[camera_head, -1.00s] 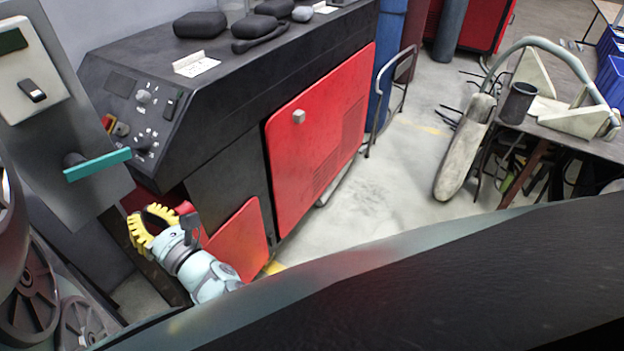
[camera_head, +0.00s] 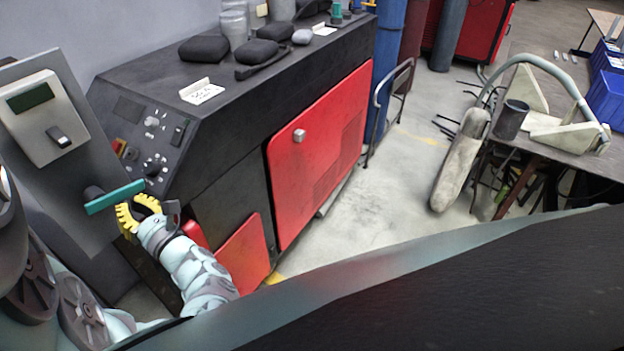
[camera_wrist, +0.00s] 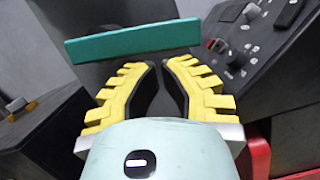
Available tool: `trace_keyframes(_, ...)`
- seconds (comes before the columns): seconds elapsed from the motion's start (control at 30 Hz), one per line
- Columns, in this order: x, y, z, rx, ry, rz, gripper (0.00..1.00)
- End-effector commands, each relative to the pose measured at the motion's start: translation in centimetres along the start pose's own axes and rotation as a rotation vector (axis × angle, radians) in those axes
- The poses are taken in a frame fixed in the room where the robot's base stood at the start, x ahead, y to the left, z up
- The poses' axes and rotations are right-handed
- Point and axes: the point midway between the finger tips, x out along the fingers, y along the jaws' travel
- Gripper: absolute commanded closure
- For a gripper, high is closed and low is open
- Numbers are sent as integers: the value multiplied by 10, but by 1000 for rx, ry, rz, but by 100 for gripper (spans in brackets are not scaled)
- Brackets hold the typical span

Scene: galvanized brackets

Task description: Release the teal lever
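The teal lever (camera_head: 115,197) is a flat bar on a dark pivot, fixed to a grey panel (camera_head: 90,225) at the left in the head view. It tilts slightly up to the right there. In the wrist view, the teal lever (camera_wrist: 130,42) lies across the top, just past my fingertips. My gripper (camera_head: 138,206), with yellow ribbed pads, is just below the lever's right end in the head view. In the wrist view my gripper (camera_wrist: 158,64) is open, with an empty gap between the pads. I cannot tell whether a fingertip touches the lever.
A pale box with a dark switch (camera_head: 58,137) is above the lever on the panel. A black machine with knobs (camera_head: 150,150) and a red door (camera_head: 320,150) stands close right of my gripper. A cluttered table (camera_head: 560,130) is far right.

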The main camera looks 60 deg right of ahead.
Motion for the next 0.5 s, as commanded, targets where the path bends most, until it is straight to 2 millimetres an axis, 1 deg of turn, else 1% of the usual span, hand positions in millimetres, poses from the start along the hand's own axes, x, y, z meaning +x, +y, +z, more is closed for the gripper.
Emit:
trace_keyframes(0.33,0,-1,-1,-1,0,1,100)
trace_keyframes(0.5,-1,-10,-4,-18,-3,1,100)
